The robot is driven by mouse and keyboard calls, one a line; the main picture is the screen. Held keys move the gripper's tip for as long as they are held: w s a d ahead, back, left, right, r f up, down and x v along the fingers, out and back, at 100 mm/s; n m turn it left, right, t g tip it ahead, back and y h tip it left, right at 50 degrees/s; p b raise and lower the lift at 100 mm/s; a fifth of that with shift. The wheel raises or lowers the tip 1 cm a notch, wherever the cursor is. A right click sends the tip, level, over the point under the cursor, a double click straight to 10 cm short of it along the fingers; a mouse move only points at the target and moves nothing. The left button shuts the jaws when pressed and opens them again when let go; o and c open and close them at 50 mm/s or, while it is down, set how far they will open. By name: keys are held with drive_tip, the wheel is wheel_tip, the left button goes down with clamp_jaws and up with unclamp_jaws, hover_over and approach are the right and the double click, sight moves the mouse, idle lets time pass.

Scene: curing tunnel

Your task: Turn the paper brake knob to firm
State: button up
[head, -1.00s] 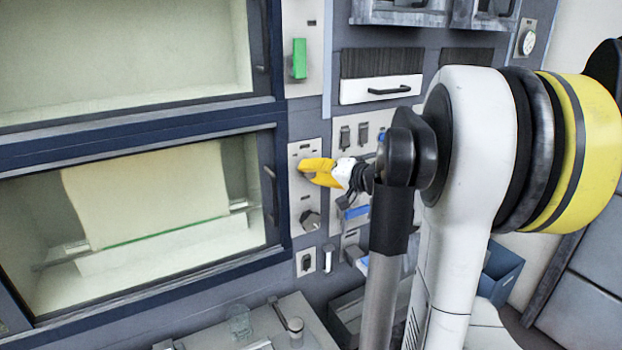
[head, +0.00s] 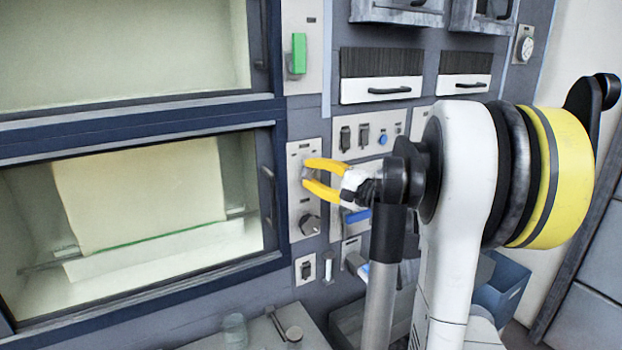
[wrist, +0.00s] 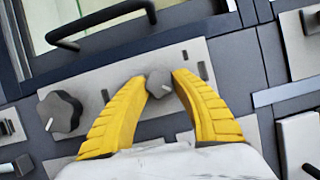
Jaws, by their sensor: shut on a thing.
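On a pale plate (head: 293,229) beside the lower window are two dark grey knobs. The small upper knob (wrist: 159,82) sits between my yellow fingertips in the wrist view, with a small white mark on its face. My gripper (head: 308,178) is shut on this upper knob, one finger above and one below in the head view. The larger lower knob (head: 309,224) is free; in the wrist view (wrist: 60,112) it stands to the left with a white pointer line. No lettering is readable, so I cannot tell which one is the paper brake knob.
A dark door handle (head: 268,188) runs close left of the plate. Switches and a blue button (head: 382,139) sit to the right. A green rocker (head: 299,54) is above. A glass (head: 235,331) stands on the counter below.

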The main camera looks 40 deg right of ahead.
drive_tip(key=shift+m, duration=0.4)
drive_tip(key=o, duration=1.2)
drive_tip(key=s, duration=0.4)
drive_tip(key=s+d, duration=0.1)
drive_tip(key=s, duration=0.6)
drive_tip(key=shift+s+d+f, duration=0.35)
drive_tip(key=shift+s+f, duration=0.05)
